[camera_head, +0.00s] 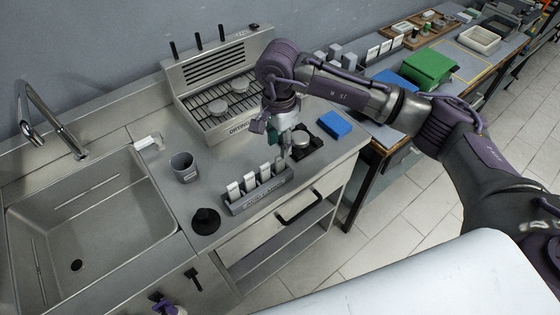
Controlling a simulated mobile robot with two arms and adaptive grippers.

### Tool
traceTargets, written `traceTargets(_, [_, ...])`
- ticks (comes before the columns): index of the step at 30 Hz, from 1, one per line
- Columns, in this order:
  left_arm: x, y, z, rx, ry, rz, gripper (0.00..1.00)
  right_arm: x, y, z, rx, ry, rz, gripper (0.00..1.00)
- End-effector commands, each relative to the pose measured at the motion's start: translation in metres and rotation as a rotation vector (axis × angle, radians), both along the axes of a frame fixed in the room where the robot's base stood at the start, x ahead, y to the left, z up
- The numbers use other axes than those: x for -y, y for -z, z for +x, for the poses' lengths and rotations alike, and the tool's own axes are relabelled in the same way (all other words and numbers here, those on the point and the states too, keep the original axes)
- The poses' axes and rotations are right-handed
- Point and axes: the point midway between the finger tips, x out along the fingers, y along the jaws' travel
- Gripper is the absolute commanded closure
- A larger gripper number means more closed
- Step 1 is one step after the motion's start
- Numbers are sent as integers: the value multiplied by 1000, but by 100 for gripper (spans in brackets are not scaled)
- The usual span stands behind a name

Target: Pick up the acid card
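A grey rack (262,200) with a label too small to read surely stands near the counter's front edge. It holds several upright white cards, one of them a left-hand card (233,191); I cannot tell which is the acid card. My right gripper (285,156) points down at the rack's right end, close to the rightmost card (279,165). Whether it touches that card, and how far its fingers are apart, I cannot tell. A small purple part (168,308) at the bottom edge may belong to my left arm; its fingers are not clear.
A drying rack (222,100) stands behind. A grey cup (184,167) and a black round-based object (206,220) are left of the card rack. A blue block (335,123) lies to the right. The sink (85,225) is at left. A drawer handle (299,207) sticks out in front.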

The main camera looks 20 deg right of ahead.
Motion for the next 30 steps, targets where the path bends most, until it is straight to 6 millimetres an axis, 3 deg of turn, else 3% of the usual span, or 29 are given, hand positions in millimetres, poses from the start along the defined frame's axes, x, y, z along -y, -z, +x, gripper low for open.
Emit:
traceTargets(6, [0,-8,0,-1,0,0,60,0,16,-1,-2,0,2,60])
traceTargets(12, [0,-32,-1,-2,0,0,60,1,40,-3,-7,1,2,60])
traceTargets(18, [0,-35,-1,-2,0,0,60,1,64,-2,-2,0,2,60])
traceTargets(25, [0,-34,-1,-2,1,1,60,1,67,-1,0,-1,2,60])
traceTargets(30, [0,-34,-1,-2,1,1,60,1,66,-1,0,0,2,89])
